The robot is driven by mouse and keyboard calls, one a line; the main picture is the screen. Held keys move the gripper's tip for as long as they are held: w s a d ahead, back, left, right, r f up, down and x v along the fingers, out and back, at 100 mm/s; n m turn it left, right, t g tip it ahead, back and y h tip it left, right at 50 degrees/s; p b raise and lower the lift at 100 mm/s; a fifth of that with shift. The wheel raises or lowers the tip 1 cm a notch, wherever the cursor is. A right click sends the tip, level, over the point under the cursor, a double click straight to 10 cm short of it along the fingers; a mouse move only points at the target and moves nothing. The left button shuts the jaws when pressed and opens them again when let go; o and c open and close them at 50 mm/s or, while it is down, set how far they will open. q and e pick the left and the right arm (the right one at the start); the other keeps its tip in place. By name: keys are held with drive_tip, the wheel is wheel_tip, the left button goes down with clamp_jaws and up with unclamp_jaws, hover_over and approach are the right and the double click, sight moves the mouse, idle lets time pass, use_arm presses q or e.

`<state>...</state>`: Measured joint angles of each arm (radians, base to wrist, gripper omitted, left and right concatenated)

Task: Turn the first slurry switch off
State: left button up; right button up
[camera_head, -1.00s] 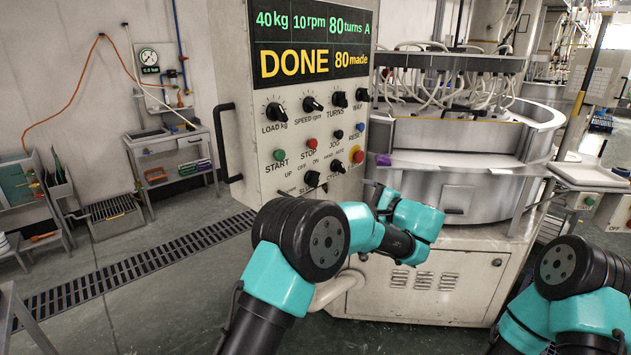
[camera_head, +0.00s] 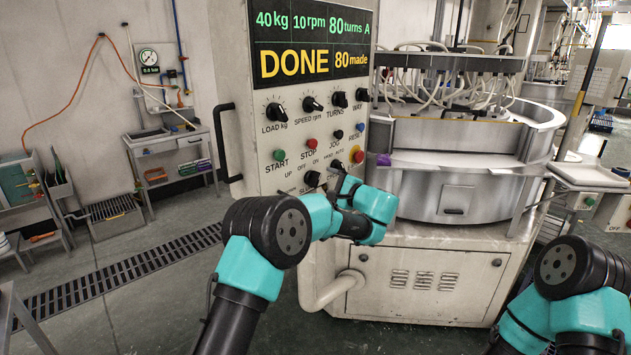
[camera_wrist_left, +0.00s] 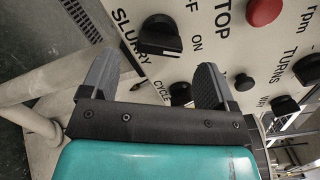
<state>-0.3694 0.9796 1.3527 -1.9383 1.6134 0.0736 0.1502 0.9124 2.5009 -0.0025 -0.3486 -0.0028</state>
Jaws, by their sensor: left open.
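The black slurry switch (camera_head: 311,178) sits low on the machine's control panel, under OFF and ON labels. In the left wrist view it is a black knob (camera_wrist_left: 160,37) beside the word SLURRY. I cannot tell surely which label it points to. My left gripper (camera_head: 328,183) is at the lower part of the panel, close to the switch. In the left wrist view my left gripper (camera_wrist_left: 157,82) is open and empty, its fingers apart, with the switch just beyond and between them. No contact shows. My right gripper is out of view; only its arm shows.
The panel also carries a green START button (camera_head: 279,155), a red STOP button (camera_head: 311,142), a red button with a yellow surround (camera_head: 358,155) and several black knobs. A cycle knob (camera_wrist_left: 180,92) lies near the right finger. The round lapping machine (camera_head: 450,190) stands right.

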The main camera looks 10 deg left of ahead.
sight(318, 181)
use_arm(q)
drive_tip(key=shift+x, duration=2.75)
drive_tip(key=shift+c, duration=0.3)
drive_tip(key=c, duration=0.9)
drive_tip(key=shift+o, duration=0.2)
drive_tip(key=shift+n, duration=0.3)
drive_tip(key=n, duration=1.1)
drive_tip(key=shift+f, duration=0.1)
